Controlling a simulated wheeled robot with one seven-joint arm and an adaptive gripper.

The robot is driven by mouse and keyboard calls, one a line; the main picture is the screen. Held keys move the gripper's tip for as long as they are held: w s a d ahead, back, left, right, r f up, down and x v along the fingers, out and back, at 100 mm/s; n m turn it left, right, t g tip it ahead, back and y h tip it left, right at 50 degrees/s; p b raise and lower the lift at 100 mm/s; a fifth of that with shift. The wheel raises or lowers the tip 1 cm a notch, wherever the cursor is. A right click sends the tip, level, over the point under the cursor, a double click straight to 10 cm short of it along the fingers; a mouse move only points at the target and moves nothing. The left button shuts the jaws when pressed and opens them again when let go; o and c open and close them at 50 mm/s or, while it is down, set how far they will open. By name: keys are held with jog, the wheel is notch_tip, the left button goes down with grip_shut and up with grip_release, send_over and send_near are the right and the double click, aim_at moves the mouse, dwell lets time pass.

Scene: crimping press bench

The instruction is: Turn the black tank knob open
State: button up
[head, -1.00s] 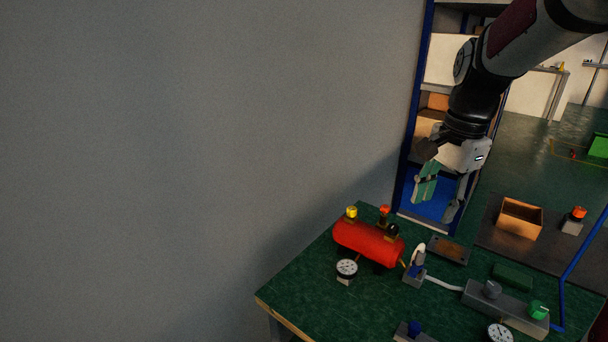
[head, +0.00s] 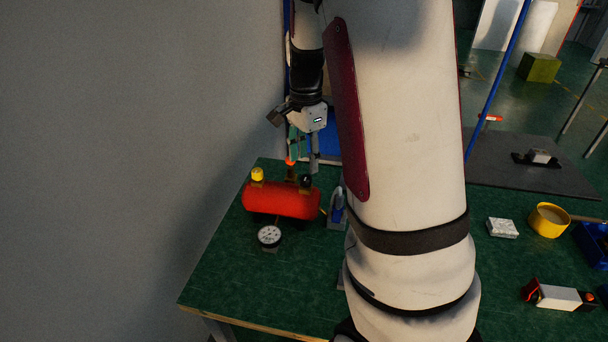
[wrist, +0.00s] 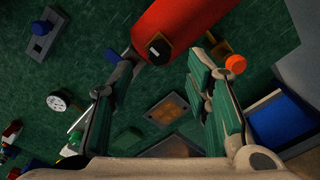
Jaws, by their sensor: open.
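The red tank (head: 282,200) lies on the green bench. It carries a yellow knob (head: 257,174), an orange-red knob (head: 290,162) and the black knob (head: 306,181) at its right end. My gripper (head: 304,158) points down just above and behind the black knob in the head view. In the wrist view my gripper (wrist: 162,66) is open and empty. The black knob (wrist: 158,48) shows between and just beyond its fingertips, apart from both. The orange knob (wrist: 235,63) is to the right of the right finger. The tank (wrist: 180,22) runs to the upper right.
A gauge (head: 269,235) stands in front of the tank. A blue-handled fitting (head: 337,208) stands right of it, beside my arm. My arm hides the bench's middle. A yellow cup (head: 548,219) and a white block (head: 502,228) are at right. The bench's front left is clear.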

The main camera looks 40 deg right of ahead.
aim_at(306, 177)
jog(key=shift+f+b, duration=0.3)
jog(key=shift+f, duration=2.45)
jog(key=shift+c, duration=0.5)
jog(key=shift+s, duration=0.1)
grip_shut()
